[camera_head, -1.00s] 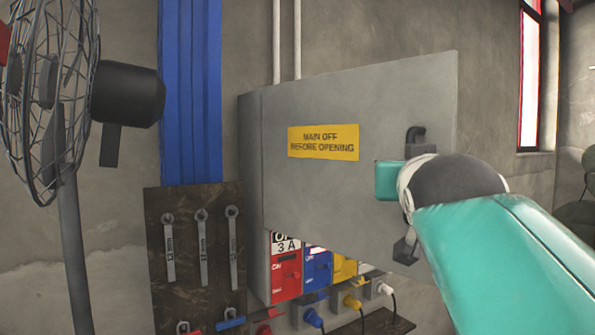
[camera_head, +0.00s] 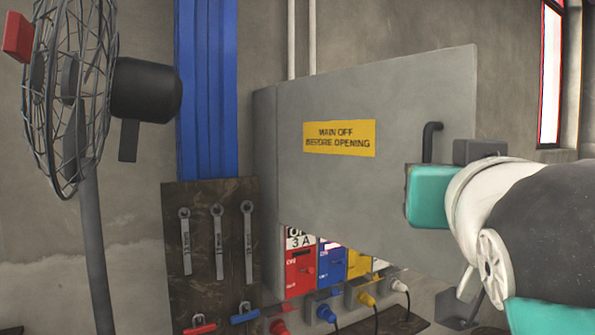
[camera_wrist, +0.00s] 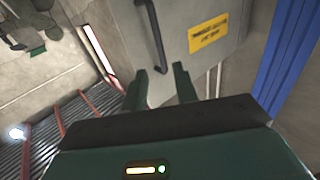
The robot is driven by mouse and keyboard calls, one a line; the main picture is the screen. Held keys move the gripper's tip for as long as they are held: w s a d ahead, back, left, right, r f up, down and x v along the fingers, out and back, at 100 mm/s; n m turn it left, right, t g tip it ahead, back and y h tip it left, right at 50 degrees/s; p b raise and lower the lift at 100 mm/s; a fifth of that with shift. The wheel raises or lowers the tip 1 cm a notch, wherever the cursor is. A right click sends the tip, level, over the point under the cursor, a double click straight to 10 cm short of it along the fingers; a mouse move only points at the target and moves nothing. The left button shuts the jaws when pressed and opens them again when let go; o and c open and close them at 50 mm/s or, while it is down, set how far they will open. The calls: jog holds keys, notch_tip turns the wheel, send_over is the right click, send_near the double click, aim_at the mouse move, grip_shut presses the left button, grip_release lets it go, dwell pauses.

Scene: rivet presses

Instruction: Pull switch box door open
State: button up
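The switch box door (camera_head: 400,110) is a grey panel with a yellow warning label (camera_head: 339,138). It stands angled out from the wall, its right edge nearer the camera. A black handle (camera_head: 432,142) sits near that edge. In the wrist view, the handle (camera_wrist: 154,38) runs up the door face (camera_wrist: 185,20). My gripper (camera_wrist: 161,78) is open, its two green fingers apart, with the handle's lower end showing between the fingertips. I see no firm hold, and contact is unclear. In the head view, my arm hides the fingers and the handle's lower part.
Below the door are coloured switches (camera_head: 300,272) and plugged sockets (camera_head: 325,312). A board with wrenches (camera_head: 218,245) hangs to their left. A fan (camera_head: 65,100) stands at far left, beside blue wall channels (camera_head: 208,90). A window (camera_head: 550,75) is at right.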

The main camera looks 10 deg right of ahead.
jog(key=shift+s+a, duration=0.2)
jog(key=shift+s, duration=0.35)
jog(key=shift+c, duration=0.4)
